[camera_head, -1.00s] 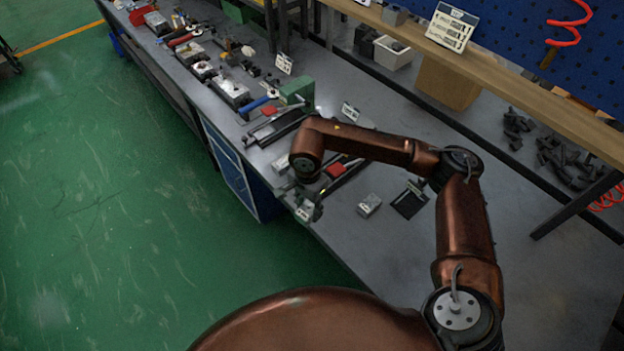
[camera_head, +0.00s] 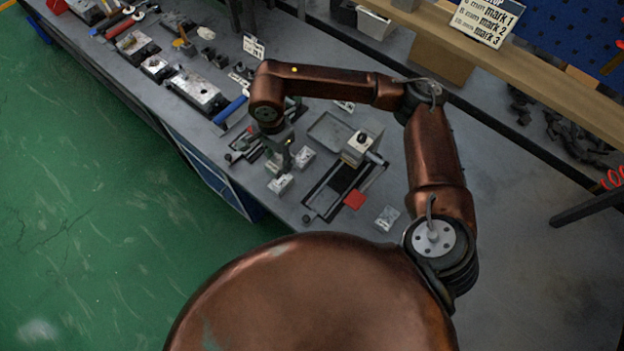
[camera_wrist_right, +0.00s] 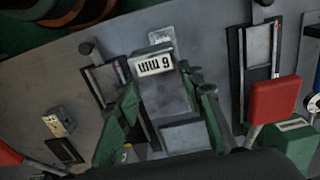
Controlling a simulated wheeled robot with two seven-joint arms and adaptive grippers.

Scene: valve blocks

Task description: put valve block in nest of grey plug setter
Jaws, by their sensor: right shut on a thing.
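My right gripper (camera_head: 282,164) hangs over the table left of the grey plug setter (camera_head: 360,147). It is shut on a grey valve block (camera_head: 280,184). My left gripper is not in view.
Another small grey block (camera_head: 388,217) lies right of the red pad. A labelled block (camera_head: 304,157) stands just right of my gripper. Tools and fixtures line the bench to the upper left. A sign (camera_head: 485,20) stands on the shelf. Bare tabletop lies at the right.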

